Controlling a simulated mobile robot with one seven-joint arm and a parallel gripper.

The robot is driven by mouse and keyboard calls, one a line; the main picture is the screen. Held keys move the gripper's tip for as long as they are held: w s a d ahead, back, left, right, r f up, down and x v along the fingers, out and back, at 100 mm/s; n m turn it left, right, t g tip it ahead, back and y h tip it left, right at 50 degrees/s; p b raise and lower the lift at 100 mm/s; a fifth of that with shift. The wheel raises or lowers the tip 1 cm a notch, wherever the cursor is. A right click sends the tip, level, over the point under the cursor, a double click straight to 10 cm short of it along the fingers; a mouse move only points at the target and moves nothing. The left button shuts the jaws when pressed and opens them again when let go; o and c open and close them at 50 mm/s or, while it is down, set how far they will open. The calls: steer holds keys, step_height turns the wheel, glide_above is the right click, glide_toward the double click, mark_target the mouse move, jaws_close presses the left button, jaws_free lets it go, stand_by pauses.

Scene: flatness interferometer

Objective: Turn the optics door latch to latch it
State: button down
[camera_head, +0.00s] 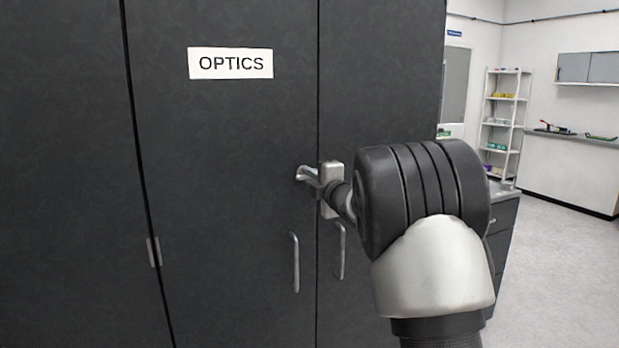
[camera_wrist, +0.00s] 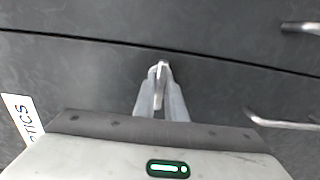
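The optics door (camera_head: 225,130) is a dark panel with a white OPTICS label (camera_head: 231,63). Its latch (camera_head: 301,173) is a small silver lever near the door's right edge, partly hidden by my gripper. In the wrist view the latch (camera_wrist: 161,66) shows as a narrow metal piece between my fingertips. My gripper (camera_wrist: 160,88) has its two grey fingers converging on the latch, with the lever between them. In the head view my gripper (camera_head: 311,177) reaches the latch from the right. The door looks closed, its edge along the seam.
Vertical bar handles flank the seam below the latch, one on the optics door (camera_head: 295,262) and one on the dark door to its right (camera_head: 341,250). A hinge (camera_head: 153,252) is at the left. A drawer unit (camera_head: 503,238), white shelves (camera_head: 501,112) and open floor are at the right.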

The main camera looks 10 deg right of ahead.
steer(key=shift+m, duration=0.4)
steer(key=m+p, duration=0.1)
steer(key=m, duration=0.3)
steer(key=shift+d+r+m+p, duration=0.1)
steer(key=shift+m+p, duration=0.2)
steer(key=shift+m, duration=0.1)
steer(key=m+p, duration=0.2)
steer(key=m, duration=0.3)
steer(key=m+p, duration=0.2)
steer(key=m, duration=0.4)
steer(key=shift+m, duration=0.4)
steer(key=shift+p, duration=0.3)
steer(key=c, duration=1.8)
jaws_free()
